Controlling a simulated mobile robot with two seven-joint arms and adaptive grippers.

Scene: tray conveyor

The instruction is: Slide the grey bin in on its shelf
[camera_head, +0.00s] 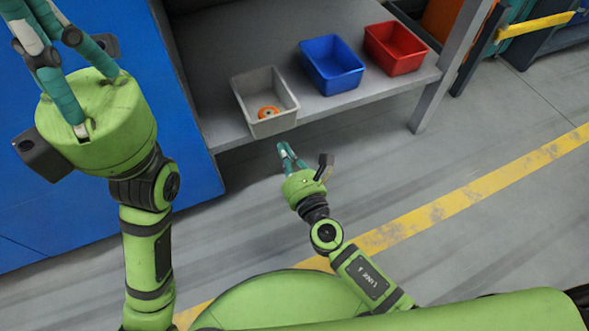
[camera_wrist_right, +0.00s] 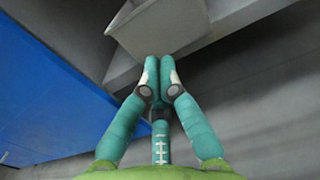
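The grey bin (camera_head: 276,127) stands on the grey shelf (camera_head: 225,85), at its front edge and left of the other bins. Its front end covers the shelf edge and appears to jut out a little. An orange round part lies inside it. My right gripper (camera_head: 285,147) is just in front of the bin, fingers together and empty, with a small gap showing. In the right wrist view the fingertips (camera_wrist_right: 158,63) overlap the bin's lower front (camera_wrist_right: 165,30); contact cannot be told. My left gripper (camera_head: 38,8) is raised at upper left, its fingertips cut off by the frame.
A blue bin (camera_head: 330,86) and a red bin (camera_head: 395,69) stand to the right on the same shelf. A shelf post (camera_head: 450,70) is at the right. A large blue panel (camera_head: 190,130) is at the left. The floor in front is clear, with a yellow line (camera_head: 470,202).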

